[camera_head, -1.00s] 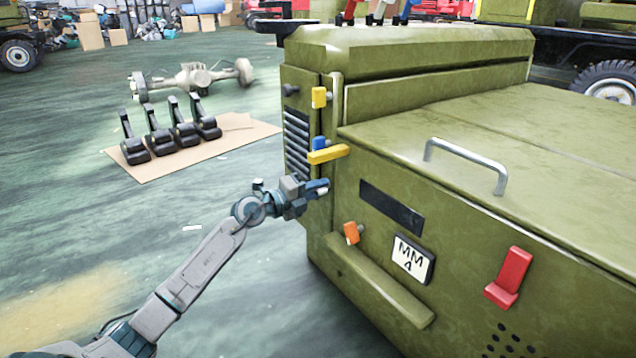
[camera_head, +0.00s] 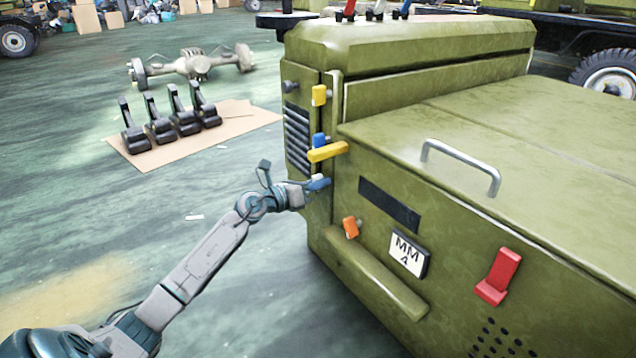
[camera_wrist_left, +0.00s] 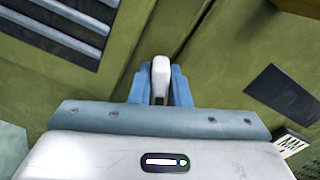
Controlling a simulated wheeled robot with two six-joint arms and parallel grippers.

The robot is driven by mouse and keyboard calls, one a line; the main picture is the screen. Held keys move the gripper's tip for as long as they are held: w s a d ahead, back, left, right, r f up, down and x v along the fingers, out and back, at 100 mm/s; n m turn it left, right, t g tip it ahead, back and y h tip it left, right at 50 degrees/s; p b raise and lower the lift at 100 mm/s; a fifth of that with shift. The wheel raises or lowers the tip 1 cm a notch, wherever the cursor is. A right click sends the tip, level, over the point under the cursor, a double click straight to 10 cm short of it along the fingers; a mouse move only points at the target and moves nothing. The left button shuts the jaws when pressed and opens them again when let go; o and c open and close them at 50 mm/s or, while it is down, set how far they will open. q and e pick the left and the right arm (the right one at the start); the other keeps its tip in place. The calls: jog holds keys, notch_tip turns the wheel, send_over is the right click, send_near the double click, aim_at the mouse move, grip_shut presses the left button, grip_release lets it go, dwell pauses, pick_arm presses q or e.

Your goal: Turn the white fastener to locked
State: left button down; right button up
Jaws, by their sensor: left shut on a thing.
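My left gripper (camera_head: 319,183) is at the corner edge of the green chassis box (camera_head: 375,170), below the yellow lever. In the left wrist view the white fastener (camera_wrist_left: 160,76) stands between the two blue fingers of my left gripper (camera_wrist_left: 160,88), which are shut on it. The fastener looks upright in that view, and its lower part is hidden between the fingers. In the head view the gripper covers nearly all of it. My right gripper is in neither view.
An orange fastener (camera_head: 351,227) is below right. A red lever (camera_head: 498,277) and a metal handle (camera_head: 462,163) are further right.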

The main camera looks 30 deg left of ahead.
pick_arm(q)
jog(key=shift+f+m+b, duration=0.1)
jog(key=shift+m+b, duration=0.3)
jog(key=shift+m, duration=1.9)
jog(key=c, duration=1.4)
grip_release()
